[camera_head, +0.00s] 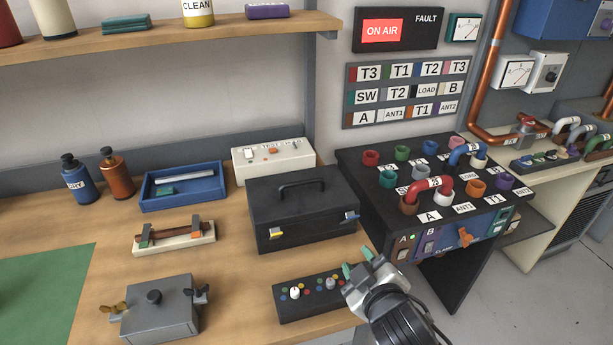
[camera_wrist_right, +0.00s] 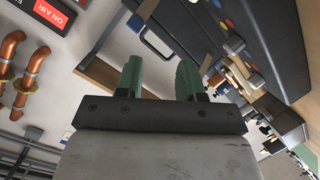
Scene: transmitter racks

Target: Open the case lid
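The black case (camera_head: 300,215) stands on the wooden bench with its lid shut and a dark handle (camera_head: 300,187) on top. Its front has a yellow latch (camera_head: 276,233) on the left and a blue latch (camera_head: 351,217) on the right. I cannot tell whether the latches are fastened. My right gripper (camera_head: 358,263) is in front of and below the case's right front corner, apart from it. Its green-tipped fingers are spread and empty. The right wrist view shows them apart (camera_wrist_right: 159,80), with part of the case (camera_wrist_right: 182,28) beyond. My left gripper is not in view.
A black control box (camera_head: 320,304) with knobs lies beside my right gripper. A white switch box (camera_head: 273,158) stands behind the case. A patch panel (camera_head: 395,170) with coloured sockets is close on the right.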

